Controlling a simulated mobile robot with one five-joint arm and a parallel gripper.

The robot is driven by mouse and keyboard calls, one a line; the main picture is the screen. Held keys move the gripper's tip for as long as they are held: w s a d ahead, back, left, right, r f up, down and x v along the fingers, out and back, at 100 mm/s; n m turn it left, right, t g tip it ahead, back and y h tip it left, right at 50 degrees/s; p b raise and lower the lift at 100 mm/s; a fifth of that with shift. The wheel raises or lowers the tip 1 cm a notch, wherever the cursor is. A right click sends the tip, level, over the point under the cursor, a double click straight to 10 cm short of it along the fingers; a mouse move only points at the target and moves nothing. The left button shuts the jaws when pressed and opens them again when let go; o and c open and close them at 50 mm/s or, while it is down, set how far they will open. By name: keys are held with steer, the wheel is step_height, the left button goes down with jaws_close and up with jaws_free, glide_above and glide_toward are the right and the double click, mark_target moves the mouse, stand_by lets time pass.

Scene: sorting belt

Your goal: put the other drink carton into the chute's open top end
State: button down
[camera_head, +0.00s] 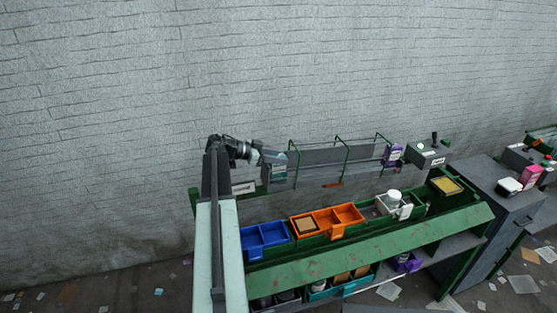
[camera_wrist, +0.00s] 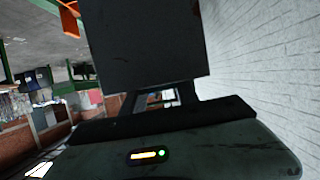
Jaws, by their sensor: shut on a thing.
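My gripper (camera_head: 271,158) is at the left end of a long grey rack-like channel with green wire hoops (camera_head: 347,160), which may be the chute. It is shut on a small box-like thing (camera_head: 279,172) with a pale label, likely the drink carton. In the wrist view a dark, flat-faced block (camera_wrist: 150,45) stands beyond the gripper's body and hides most of what lies ahead. A purple carton (camera_head: 393,155) stands upright at the channel's right end. I cannot tell whether the held thing touches the channel.
Below are a blue bin (camera_head: 264,236), an orange bin (camera_head: 327,221) and a white-lidded jar (camera_head: 393,197) on a green-framed bench (camera_head: 370,242). A grey control box with a lever (camera_head: 428,154) stands right of the purple carton. A block wall (camera_head: 330,70) rises behind.

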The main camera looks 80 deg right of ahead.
steer(key=shift+f, duration=0.25)
steer(key=c, duration=1.2)
jaws_free()
steer(key=shift+r, duration=0.1)
steer(key=shift+r, duration=0.25)
steer(key=p+v, duration=0.5)
steer(key=v, duration=0.7)
steer(key=shift+f, duration=0.15)
